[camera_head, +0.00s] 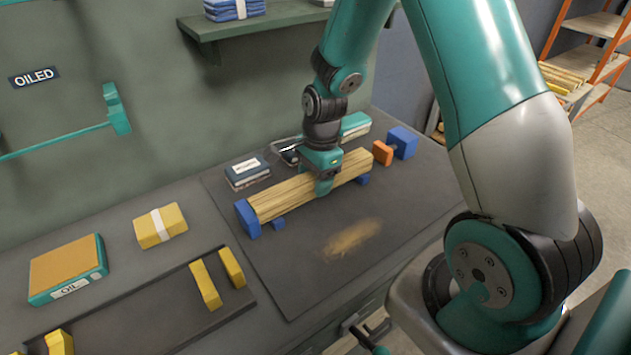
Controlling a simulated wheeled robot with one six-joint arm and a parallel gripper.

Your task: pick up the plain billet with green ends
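A long pale wooden billet (283,197) lies level, slightly above the dark mat, among blue supports. A blue block (247,218) is at its left end and another small blue block (362,179) is near its right end. I see no green on its ends; the left one is covered by the blue block. My gripper (323,181) points down over the billet's middle, right of centre. One teal finger shows in front of the billet; the other is hidden behind it, so I cannot tell whether the gripper is closed on it.
An orange piece (382,153) and a blue block (403,142) stand to the right. Behind are a dark book-like box (247,171) and a teal object (355,125). At left are a yellow bundle (160,226), an OIL box (68,270) and a dark tray (150,318) with yellow blocks. The mat's front is clear except sawdust.

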